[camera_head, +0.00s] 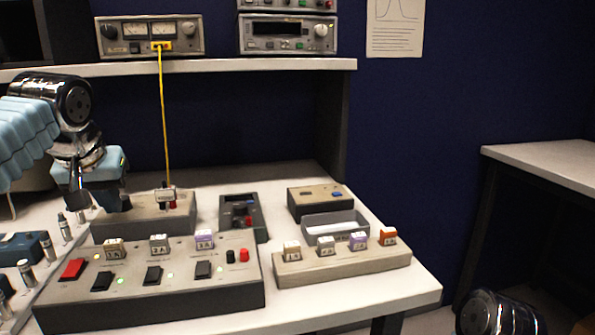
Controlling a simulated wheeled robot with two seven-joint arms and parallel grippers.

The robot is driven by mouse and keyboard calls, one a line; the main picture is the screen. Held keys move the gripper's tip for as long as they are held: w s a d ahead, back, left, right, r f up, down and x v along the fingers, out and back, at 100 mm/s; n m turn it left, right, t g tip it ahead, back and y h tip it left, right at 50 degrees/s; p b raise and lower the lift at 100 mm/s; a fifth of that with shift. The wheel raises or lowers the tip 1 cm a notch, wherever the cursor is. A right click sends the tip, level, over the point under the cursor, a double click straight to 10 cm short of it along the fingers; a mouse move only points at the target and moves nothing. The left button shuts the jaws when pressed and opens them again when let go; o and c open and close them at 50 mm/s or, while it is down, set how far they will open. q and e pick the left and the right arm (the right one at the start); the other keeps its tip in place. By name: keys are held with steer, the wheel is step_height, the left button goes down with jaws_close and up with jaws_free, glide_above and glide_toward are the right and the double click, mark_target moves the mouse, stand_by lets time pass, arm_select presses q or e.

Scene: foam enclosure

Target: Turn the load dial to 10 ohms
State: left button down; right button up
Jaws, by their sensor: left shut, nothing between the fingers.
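My left gripper (112,202) is in the camera_head view at the left, pointing down. It is shut with nothing in it, over the left end of a low grey box (148,222). A yellow cable (164,120) runs down to this box from the shelf unit, ending by a small light block and a red part. A small dark box (258,233) with a red knob stands to its right. I cannot make out a dial marked in ohms; its scale is too small to read or hidden. My right gripper is not in view.
A grey switch panel (190,287) with red and black rockers and tagged blocks fills the bench front. Right of it are a block rack (340,268) and an open grey tray (312,229). Metal posts stand at left. A shelf (230,67) with instruments hangs above.

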arm_select(q)
steer(key=shift+a+p, duration=0.3)
steer(key=shift+a, duration=0.15)
stand_by(0.3)
steer(key=shift+s, duration=0.1)
steer(key=shift+s, duration=0.25)
step_height(320, 180, up, 6)
stand_by(0.4)
steer(key=d+f, duration=0.1)
steer(key=w+d+f, duration=0.1)
steer(key=f, duration=0.1)
steer(key=shift+d, duration=0.2)
steer(key=shift+w+f+b, duration=0.1)
steer(key=shift+f+b, duration=1)
steer(key=shift+f, duration=0.4)
